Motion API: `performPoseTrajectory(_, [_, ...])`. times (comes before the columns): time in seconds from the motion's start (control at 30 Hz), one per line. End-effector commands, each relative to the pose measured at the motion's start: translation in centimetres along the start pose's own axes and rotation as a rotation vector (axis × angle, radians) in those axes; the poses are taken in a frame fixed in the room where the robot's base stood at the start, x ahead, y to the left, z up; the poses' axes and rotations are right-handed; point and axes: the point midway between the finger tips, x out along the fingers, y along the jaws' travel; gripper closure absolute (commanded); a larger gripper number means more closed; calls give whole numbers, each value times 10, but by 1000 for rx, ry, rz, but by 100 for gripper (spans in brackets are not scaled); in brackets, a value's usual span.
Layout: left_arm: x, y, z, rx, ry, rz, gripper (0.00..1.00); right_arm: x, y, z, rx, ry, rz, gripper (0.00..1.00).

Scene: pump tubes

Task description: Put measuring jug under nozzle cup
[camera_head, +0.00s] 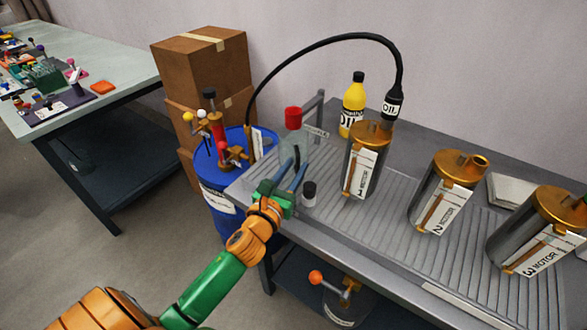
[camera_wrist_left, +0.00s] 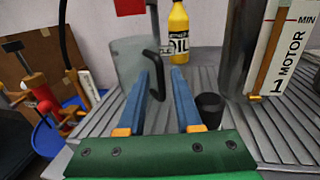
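The clear measuring jug (camera_head: 287,152) stands at the left end of the grey ribbed bench. In the left wrist view the jug (camera_wrist_left: 128,58) shows its black handle (camera_wrist_left: 161,78) facing me. A red cup (camera_head: 293,117) shows above the jug; I take it for the nozzle cup, and its lower part shows in the wrist view (camera_wrist_left: 130,5). My left gripper (camera_head: 294,176) is open at the jug. Its blue fingers (camera_wrist_left: 162,72) lie on either side of the handle, and contact cannot be told. My right gripper is out of view.
A small black-capped container (camera_head: 309,192) stands close right of my left gripper. Motor 1 (camera_head: 365,165), motor 2 (camera_head: 446,190) and motor 3 (camera_head: 540,230) stand to the right. A yellow oil bottle (camera_head: 354,104) is behind. A blue drum (camera_head: 213,182) with a pump stands left.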

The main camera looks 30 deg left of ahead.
Motion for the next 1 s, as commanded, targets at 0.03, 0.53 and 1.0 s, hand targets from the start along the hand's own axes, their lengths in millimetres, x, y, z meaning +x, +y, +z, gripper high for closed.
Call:
performPoseTrajectory(0.03, [0,0,0,0,0,0,58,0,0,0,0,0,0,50])
performPoseTrajectory(0.53, [-29,0,3,-1,2,-2,58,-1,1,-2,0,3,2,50])
performPoseTrajectory(1.0, [-117,0,2,-2,0,1,58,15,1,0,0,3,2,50])
